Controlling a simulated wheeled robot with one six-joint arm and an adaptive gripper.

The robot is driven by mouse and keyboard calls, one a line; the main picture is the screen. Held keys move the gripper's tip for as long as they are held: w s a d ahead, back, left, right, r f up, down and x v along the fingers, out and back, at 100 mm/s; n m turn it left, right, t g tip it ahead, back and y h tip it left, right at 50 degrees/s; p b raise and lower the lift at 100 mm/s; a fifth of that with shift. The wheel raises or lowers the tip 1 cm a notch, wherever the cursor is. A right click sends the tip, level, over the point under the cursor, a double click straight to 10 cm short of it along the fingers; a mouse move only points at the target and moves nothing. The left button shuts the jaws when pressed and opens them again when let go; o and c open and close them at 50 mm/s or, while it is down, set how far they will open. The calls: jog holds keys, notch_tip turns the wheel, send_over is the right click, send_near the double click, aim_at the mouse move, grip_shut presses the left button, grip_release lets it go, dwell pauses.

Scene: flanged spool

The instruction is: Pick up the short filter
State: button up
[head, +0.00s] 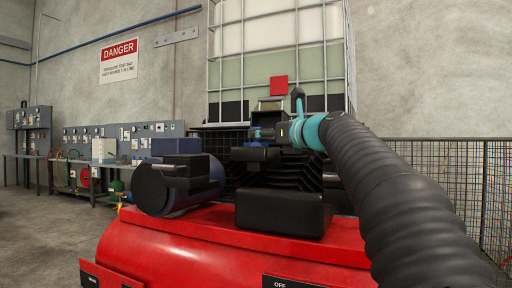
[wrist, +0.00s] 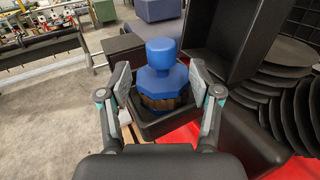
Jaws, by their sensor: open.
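The short filter (wrist: 162,80) looks like a blue cap with a round knob above a brown ribbed body. In the wrist view it stands upright in a black open-topped holder (wrist: 150,130), its lower end hidden by the holder. My gripper (wrist: 160,82) is open, one finger on each side of the filter. The left finger is very near the blue cap; whether either finger touches it I cannot tell. In the head view my gripper (head: 262,132) is small and dark above the red machine, and the filter is not clearly visible there.
A red machine (head: 160,245) carries a black block (head: 283,212) and a dark round motor-like part (head: 175,188). In the wrist view a tall black box wall (wrist: 255,45) rises close to the right finger, with stacked black discs (wrist: 280,75) beyond. Grey floor lies left.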

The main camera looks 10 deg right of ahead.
jog(key=x, duration=0.4)
jog(key=shift+r+p, duration=0.25)
jog(key=shift+p, duration=0.1)
jog(key=c, duration=1.2)
grip_shut()
jog(key=shift+r, duration=0.1)
